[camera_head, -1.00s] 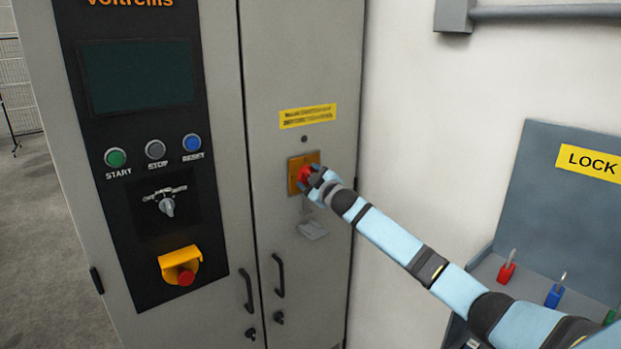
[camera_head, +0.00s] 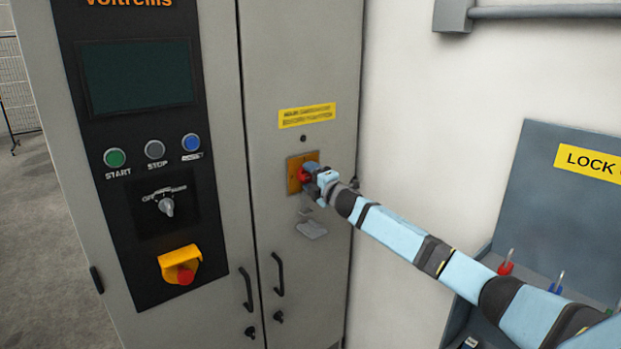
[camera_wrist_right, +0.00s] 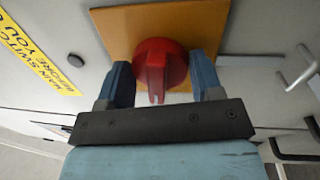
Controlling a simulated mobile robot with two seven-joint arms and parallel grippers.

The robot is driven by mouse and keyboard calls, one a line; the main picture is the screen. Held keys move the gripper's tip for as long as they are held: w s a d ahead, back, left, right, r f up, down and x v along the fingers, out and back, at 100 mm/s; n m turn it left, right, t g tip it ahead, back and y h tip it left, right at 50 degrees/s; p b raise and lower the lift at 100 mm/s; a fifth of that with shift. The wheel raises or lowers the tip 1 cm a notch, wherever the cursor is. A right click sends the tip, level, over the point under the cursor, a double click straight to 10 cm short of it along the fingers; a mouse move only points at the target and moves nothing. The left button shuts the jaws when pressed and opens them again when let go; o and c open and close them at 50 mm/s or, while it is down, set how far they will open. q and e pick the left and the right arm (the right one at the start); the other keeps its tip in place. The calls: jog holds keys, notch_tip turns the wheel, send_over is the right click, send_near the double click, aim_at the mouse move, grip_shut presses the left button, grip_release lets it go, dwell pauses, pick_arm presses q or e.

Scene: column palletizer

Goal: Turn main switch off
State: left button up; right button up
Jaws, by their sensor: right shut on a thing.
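The main switch is a red rotary handle (camera_wrist_right: 160,68) on a square yellow-orange plate (camera_head: 293,178), on the grey cabinet's right door. In the head view the red handle (camera_head: 304,175) is partly covered by my right gripper (camera_head: 314,179). In the right wrist view the two fingers of my right gripper (camera_wrist_right: 163,82) stand on either side of the handle, shut on it. The handle's grip ridge points down toward the gripper palm in that view. My left gripper is not in view.
A yellow warning label (camera_head: 307,115) is above the switch. A black control panel (camera_head: 125,215) with buttons, a selector (camera_head: 166,207) and a red emergency stop (camera_head: 181,273) is at left.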

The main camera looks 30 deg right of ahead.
jog(key=shift+n, duration=0.6)
jog(key=o, duration=0.9)
